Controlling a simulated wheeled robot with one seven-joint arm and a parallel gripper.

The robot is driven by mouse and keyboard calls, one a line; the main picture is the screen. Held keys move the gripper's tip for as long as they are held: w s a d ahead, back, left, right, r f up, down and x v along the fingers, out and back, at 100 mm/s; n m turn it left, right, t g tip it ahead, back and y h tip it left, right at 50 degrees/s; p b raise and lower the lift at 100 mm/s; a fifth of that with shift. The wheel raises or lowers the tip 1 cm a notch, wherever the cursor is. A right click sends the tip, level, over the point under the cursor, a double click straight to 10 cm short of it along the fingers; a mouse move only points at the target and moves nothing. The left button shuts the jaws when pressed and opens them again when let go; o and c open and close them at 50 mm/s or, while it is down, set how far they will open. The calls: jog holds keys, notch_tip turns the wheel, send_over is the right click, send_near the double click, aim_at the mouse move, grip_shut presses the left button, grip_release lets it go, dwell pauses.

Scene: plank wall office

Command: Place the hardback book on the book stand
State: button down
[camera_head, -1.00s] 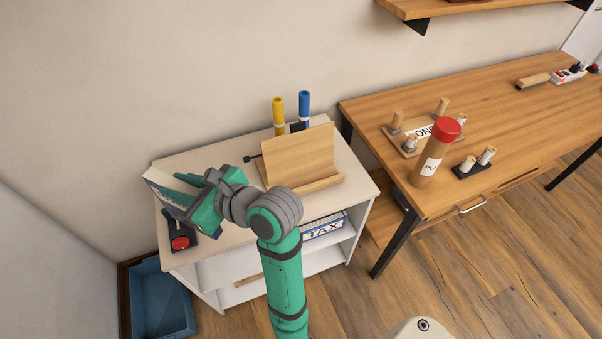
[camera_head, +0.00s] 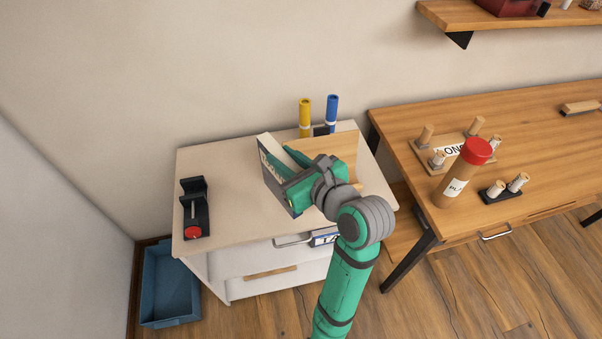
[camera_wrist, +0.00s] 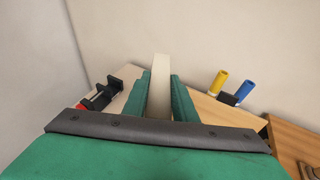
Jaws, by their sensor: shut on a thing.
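The hardback book (camera_head: 272,177) is dark-covered with a pale page edge and is held tilted above the white cabinet top. My gripper (camera_head: 292,170) is shut on it. In the wrist view the book's pale edge (camera_wrist: 160,85) stands between my two green fingers. The wooden book stand (camera_head: 338,147) is on the cabinet top, just right of and behind the book. My gripper and wrist hide much of the stand, including most of its front ledge. I cannot tell whether the book touches the stand.
A black holder with a red knob (camera_head: 194,232) sits at the cabinet's left. Yellow (camera_head: 305,117) and blue (camera_head: 332,112) tubes stand behind the stand. A wooden desk (camera_head: 530,125) with a red-capped tube (camera_head: 462,172) is at right. A blue bin (camera_head: 170,285) is on the floor.

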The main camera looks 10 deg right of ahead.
jog(key=x, duration=0.6)
jog(key=f+x, duration=0.1)
jog(key=x, duration=0.1)
jog(key=shift+w+f, duration=0.15)
jog(key=shift+w, duration=0.1)
jog(key=w+a+f, duration=0.2)
jog(key=w+f, duration=0.3)
jog(key=f, duration=0.4)
jog(key=shift+w+f, duration=0.15)
jog(key=shift+f, duration=0.15)
jog(key=c, duration=1.5)
grip_release()
jog(key=shift+o, duration=0.2)
